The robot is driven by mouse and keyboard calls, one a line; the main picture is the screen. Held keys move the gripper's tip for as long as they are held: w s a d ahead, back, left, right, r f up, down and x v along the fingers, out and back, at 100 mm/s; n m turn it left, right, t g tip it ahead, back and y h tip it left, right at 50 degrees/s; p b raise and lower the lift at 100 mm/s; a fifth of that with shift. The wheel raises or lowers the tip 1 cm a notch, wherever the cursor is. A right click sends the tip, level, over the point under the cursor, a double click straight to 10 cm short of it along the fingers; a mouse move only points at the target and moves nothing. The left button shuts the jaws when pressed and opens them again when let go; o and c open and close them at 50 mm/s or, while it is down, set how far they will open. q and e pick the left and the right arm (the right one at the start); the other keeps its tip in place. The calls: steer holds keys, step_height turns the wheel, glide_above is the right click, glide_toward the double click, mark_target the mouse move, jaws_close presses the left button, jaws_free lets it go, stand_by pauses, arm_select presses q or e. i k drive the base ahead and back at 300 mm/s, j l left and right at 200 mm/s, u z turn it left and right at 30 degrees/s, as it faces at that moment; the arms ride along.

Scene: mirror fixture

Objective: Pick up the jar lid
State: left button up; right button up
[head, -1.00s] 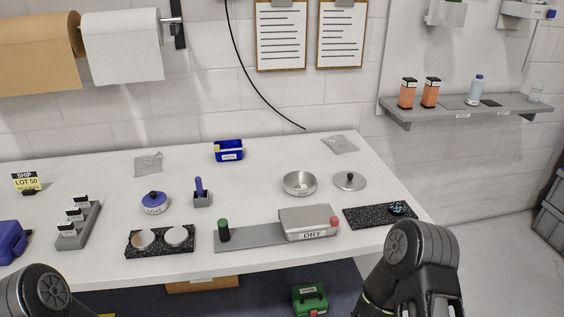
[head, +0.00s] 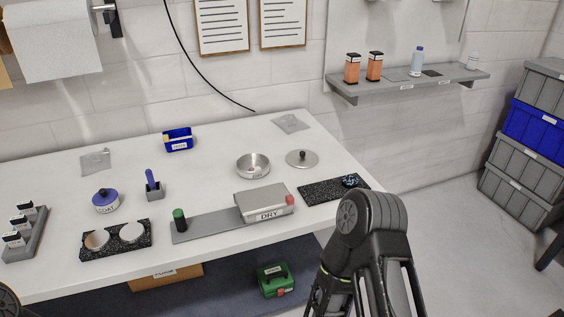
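A white jar (head: 106,206) marked COAT stands at the left of the white table with a blue lid (head: 105,195) on it. A flat silver lid (head: 302,159) with a dark knob lies at the right rear of the table, beside an open round metal pan (head: 253,166). I cannot tell from the picture which of the two is the jar lid. My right arm shows as dark links at the lower right, in front of the table. Only a sliver of my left arm shows at the lower left corner. Neither gripper's fingers are visible.
A DRY-marked box (head: 264,204) sits on a grey plate, with a black speckled mat (head: 333,189) to its right. A speckled two-well holder (head: 116,241) is in front of the jar. A blue bin (head: 178,140) stands behind. Stacked crates (head: 541,122) are at the right.

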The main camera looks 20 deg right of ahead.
mark_target(301, 159)
steer(key=l+u, duration=0.7)
steer(key=u, duration=0.25)
steer(key=k+l, duration=0.15)
steer(key=l, duration=0.3)
steer(key=k+l+u, duration=0.15)
steer(key=l, duration=0.3)
steer(key=k+l, duration=0.2)
steer(key=l, duration=0.2)
steer(key=k+l+u, duration=0.1)
steer(key=l, duration=0.35)
steer(key=k+l, duration=0.3)
steer(key=k+l+u, duration=0.15)
steer(key=l, duration=0.35)
steer(key=k, duration=0.05)
